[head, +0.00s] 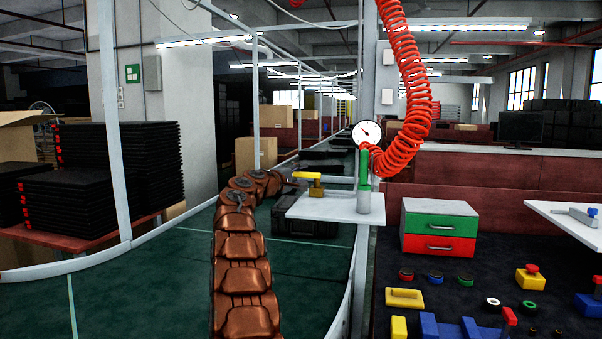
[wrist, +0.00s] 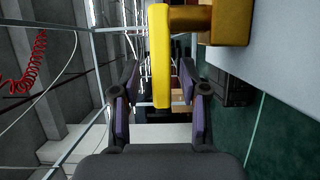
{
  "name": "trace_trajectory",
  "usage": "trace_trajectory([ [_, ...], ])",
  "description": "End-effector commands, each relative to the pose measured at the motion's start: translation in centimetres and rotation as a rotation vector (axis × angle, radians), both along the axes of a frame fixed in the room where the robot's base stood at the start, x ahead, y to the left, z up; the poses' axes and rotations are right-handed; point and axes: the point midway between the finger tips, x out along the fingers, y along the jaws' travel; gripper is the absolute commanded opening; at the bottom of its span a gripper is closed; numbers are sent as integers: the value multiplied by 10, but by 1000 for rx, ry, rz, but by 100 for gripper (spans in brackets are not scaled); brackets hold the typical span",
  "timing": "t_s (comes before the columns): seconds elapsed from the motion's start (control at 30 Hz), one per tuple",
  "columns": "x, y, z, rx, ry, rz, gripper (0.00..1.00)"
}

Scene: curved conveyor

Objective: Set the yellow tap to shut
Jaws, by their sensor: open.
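The yellow tap (head: 308,177) stands on a small white shelf (head: 330,208) in the head view. Its flat lever lies level on top of a brass-yellow body, its free end to the left. In the wrist view, turned on its side, the lever (wrist: 160,60) reaches between the two fingers of my gripper (wrist: 160,92). The fingers are spread, with a gap on each side of the lever. The tap body (wrist: 228,22) is at the upper right there. In the head view the fingers are small and hard to make out left of the tap.
A green post with a round gauge (head: 367,133) and a red coiled hose (head: 408,80) rise just right of the tap. A dark case (head: 305,222) lies on the green conveyor below the shelf. A drawer box (head: 439,229) and several coloured parts cover the bench at right.

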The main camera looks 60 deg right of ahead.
Motion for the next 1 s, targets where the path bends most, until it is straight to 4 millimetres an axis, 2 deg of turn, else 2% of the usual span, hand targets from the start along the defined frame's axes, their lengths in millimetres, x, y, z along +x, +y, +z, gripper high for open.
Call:
trace_trajectory([
  [0.37, 0, -3, -1, 1, 1, -1, 44],
  [0.8, 0, -3, -1, 2, 1, -1, 0],
  [1.0, 0, -3, -1, 1, 1, -1, 0],
])
